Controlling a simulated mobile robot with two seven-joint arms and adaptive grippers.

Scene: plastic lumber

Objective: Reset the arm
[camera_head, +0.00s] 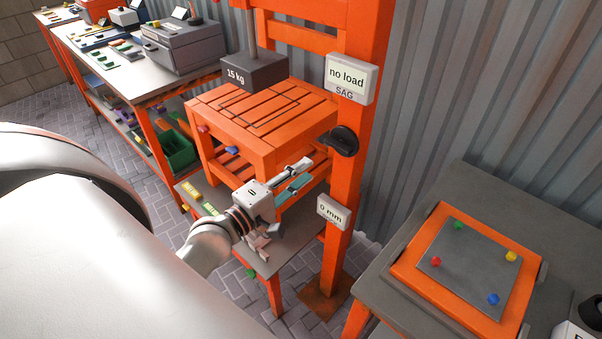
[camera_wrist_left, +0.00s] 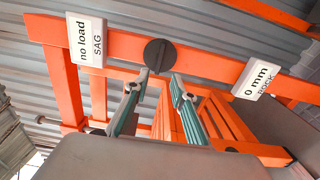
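My left gripper (camera_head: 284,198) is in front of the orange test stand, beside the slatted orange bench (camera_head: 262,140). In the left wrist view its two teal-padded fingers (camera_wrist_left: 158,82) are spread apart with nothing between them. A round black knob (camera_head: 343,141) is on the stand's orange post (camera_head: 347,195). The knob also shows in the left wrist view (camera_wrist_left: 160,55), just beyond the fingertips, with a gap that I cannot judge. My left arm comes in from the left and covers much of the lower left. My right gripper is not in view.
A 15 kg weight (camera_head: 254,72) is over the bench. The post carries a "no load SAG" sign (camera_head: 351,78) and a "0 mm" sign (camera_head: 333,212). A grey table at right holds an orange-framed plate (camera_head: 475,266). A workbench (camera_head: 120,72) stands at back left.

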